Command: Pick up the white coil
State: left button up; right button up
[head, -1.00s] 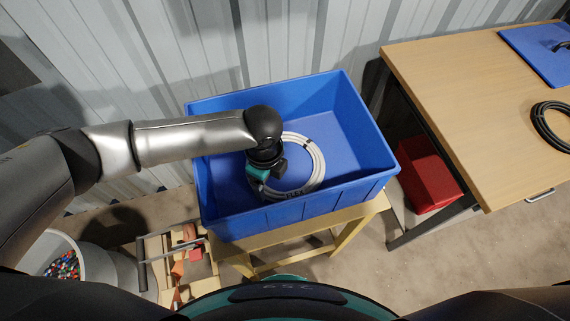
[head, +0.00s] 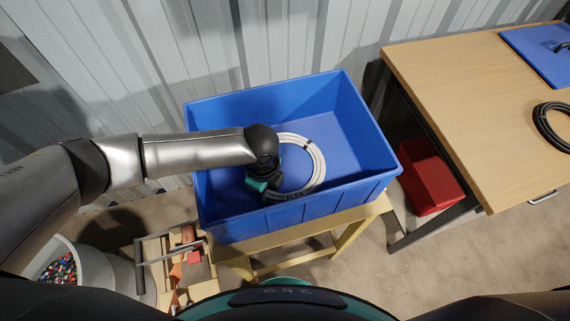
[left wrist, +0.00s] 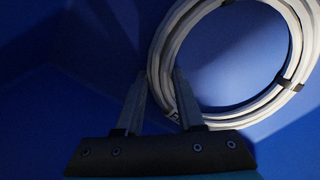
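The white coil (head: 320,165) lies in the blue bin, a ring of several turns bound with dark ties. My left gripper (head: 265,196) points down into the bin at the coil's left side, and the wrist hides part of the ring. In the left wrist view the two fingers (left wrist: 160,74) are apart. The left side of the white coil (left wrist: 297,30) passes between and behind them. I cannot tell whether the fingers touch it. My right gripper is out of view.
The blue bin (head: 346,92) has high walls around the coil and stands on a yellow stand (head: 345,240). A wooden table (head: 450,80) at the right holds a black coil (head: 541,125). A red box (head: 430,185) sits below it. A grey bucket (head: 92,270) stands lower left.

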pick_arm(q)
grip_shut()
dwell(0.8)
